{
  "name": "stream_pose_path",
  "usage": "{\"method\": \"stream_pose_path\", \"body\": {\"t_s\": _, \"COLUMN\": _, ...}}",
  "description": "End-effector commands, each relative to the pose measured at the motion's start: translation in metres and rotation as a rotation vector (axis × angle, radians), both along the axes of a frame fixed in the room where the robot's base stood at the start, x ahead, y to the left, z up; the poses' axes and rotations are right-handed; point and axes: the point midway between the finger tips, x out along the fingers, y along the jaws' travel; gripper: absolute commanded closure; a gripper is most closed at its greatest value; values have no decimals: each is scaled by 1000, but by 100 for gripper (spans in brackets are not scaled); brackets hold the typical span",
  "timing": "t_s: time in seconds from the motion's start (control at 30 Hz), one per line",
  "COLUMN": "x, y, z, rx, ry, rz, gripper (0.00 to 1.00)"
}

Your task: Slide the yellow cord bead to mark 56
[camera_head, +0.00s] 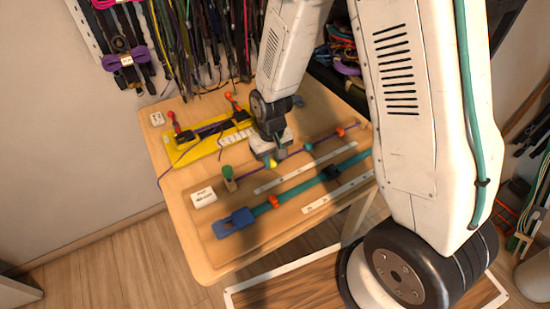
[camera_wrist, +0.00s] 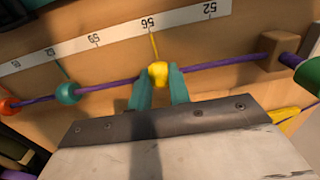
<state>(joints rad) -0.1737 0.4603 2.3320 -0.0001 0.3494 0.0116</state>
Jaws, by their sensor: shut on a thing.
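The yellow bead (camera_wrist: 158,73) sits on a purple cord (camera_wrist: 212,65) and also shows in the head view (camera_head: 271,163). My gripper (camera_wrist: 161,84) is shut on it, with one teal finger on each side; it shows in the head view (camera_head: 269,156) too. A white scale strip (camera_wrist: 120,38) with upside-down numbers runs behind the cord. A thin yellow line (camera_wrist: 154,45) runs from the strip at mark 56 (camera_wrist: 148,23) down to the bead, and the bead lines up with its lower end.
A teal bead (camera_wrist: 67,93) and an orange bead (camera_wrist: 8,106) are on the same cord to the left. A wooden post (camera_wrist: 284,47) and a green knob (camera_wrist: 308,76) stand at the right. A blue clamp (camera_head: 235,222) holds a teal strap in front.

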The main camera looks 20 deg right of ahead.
Motion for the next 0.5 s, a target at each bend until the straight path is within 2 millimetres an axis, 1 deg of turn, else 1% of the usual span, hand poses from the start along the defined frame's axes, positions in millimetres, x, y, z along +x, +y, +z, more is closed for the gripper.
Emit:
{"method": "stream_pose_path", "body": {"t_s": 0.03, "x": 0, "y": 0, "z": 0, "rx": 0, "ry": 0, "rz": -1, "gripper": 78}}
{"method": "stream_pose_path", "body": {"t_s": 0.07, "x": 0, "y": -1, "z": 0, "rx": 0, "ry": 0, "rz": -1, "gripper": 70}}
{"method": "stream_pose_path", "body": {"t_s": 0.1, "x": 0, "y": -1, "z": 0, "rx": 0, "ry": 0, "rz": -1, "gripper": 59}}
{"method": "stream_pose_path", "body": {"t_s": 0.37, "x": 0, "y": -1, "z": 0, "rx": 0, "ry": 0, "rz": -2, "gripper": 58}}
{"method": "stream_pose_path", "body": {"t_s": 0.5, "x": 1, "y": 0, "z": 9, "rx": 0, "ry": -3, "rz": -2, "gripper": 58}}
